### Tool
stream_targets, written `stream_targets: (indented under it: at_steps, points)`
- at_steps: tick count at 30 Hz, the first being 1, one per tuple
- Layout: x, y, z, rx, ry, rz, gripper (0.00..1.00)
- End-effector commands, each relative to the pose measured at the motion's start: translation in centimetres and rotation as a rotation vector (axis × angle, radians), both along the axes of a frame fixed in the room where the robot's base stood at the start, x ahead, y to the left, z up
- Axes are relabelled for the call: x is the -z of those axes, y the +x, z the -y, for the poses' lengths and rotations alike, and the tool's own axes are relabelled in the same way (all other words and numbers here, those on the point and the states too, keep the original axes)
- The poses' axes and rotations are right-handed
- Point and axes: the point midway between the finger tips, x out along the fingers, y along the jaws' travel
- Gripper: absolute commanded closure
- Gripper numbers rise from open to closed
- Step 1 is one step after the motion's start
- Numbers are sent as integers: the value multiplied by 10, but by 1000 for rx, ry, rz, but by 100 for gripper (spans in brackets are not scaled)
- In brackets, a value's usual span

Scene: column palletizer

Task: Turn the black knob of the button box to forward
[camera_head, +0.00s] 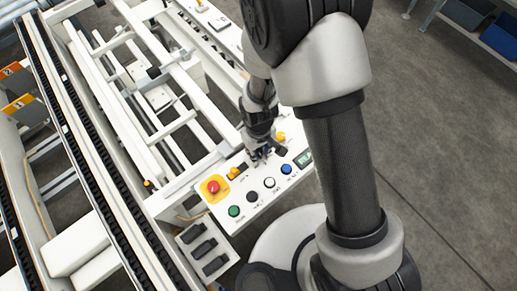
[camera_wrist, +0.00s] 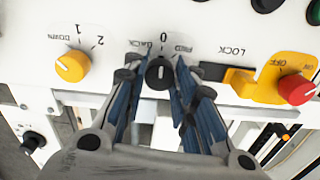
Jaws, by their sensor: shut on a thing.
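The black knob (camera_wrist: 160,76) of the button box is in the middle of the wrist view. Its pale pointer line stands about upright, towards the 0 mark, with BACK on the left and FWD on the right. My gripper (camera_wrist: 162,68) is shut on the knob, one blue-padded finger on each side. In the head view my gripper (camera_head: 262,153) reaches down to the white button box (camera_head: 240,209), and it hides the black knob there.
Close by are a yellow knob (camera_wrist: 72,66), a yellow lock piece (camera_wrist: 240,82) and a red knob (camera_wrist: 296,89) on a yellow plate. The head view shows a red button (camera_head: 213,187) and green (camera_head: 235,211), white (camera_head: 269,183) and blue (camera_head: 286,169) buttons. Conveyor frames stand to the left.

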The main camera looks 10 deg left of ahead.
Motion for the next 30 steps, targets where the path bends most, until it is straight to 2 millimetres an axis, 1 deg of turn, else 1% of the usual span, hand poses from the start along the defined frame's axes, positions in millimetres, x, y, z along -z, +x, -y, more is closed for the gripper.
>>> stream_targets:
  at_steps: [8, 24, 30]
  points:
    - [0, 0, 0, 99, 0, 0, 98]
    - [0, 0, -1, 537, 0, 0, 98]
    - [0, 0, -1, 668, 0, 0, 98]
